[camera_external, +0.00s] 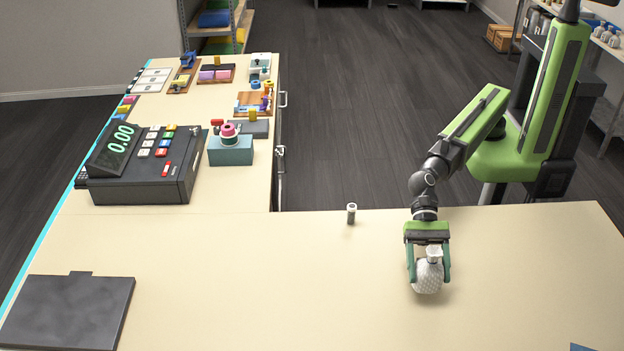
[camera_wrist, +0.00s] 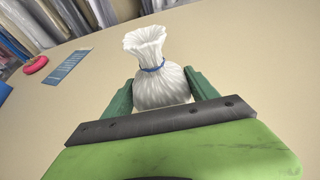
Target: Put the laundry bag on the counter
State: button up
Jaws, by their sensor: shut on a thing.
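The laundry bag (camera_external: 428,277) is a small white sack with a gathered neck, between the fingers of my gripper (camera_external: 429,272). In the wrist view the bag (camera_wrist: 158,85) shows a blue tie round its neck and stands upright between the two green fingers of my gripper (camera_wrist: 162,98). My gripper is shut on the bag. The bag is at or just above the pale counter (camera_external: 290,280), on its right part; I cannot tell whether its underside touches. The lower part of the bag is hidden by my gripper in the wrist view.
A small grey cylinder (camera_external: 351,213) stands left of my gripper near the counter's far edge. A dark flat board (camera_external: 68,312) lies at the lower left. A cash register (camera_external: 145,165) stands on the left counter. A blue strip (camera_wrist: 67,67) and a red ring (camera_wrist: 35,65) lie beyond the bag.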

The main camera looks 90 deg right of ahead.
notch_tip(320, 180, up, 3)
jog(key=shift+f+p, duration=0.2)
jog(key=shift+p, duration=0.5)
jog(key=w+d+r+p, duration=0.5)
jog(key=d, duration=0.5)
jog(key=shift+d+r+p, duration=0.3)
jog(key=shift+r+p, duration=0.05)
jog(key=shift+r, duration=0.05)
jog(key=shift+w+a, duration=0.1)
jog(key=shift+w, duration=0.05)
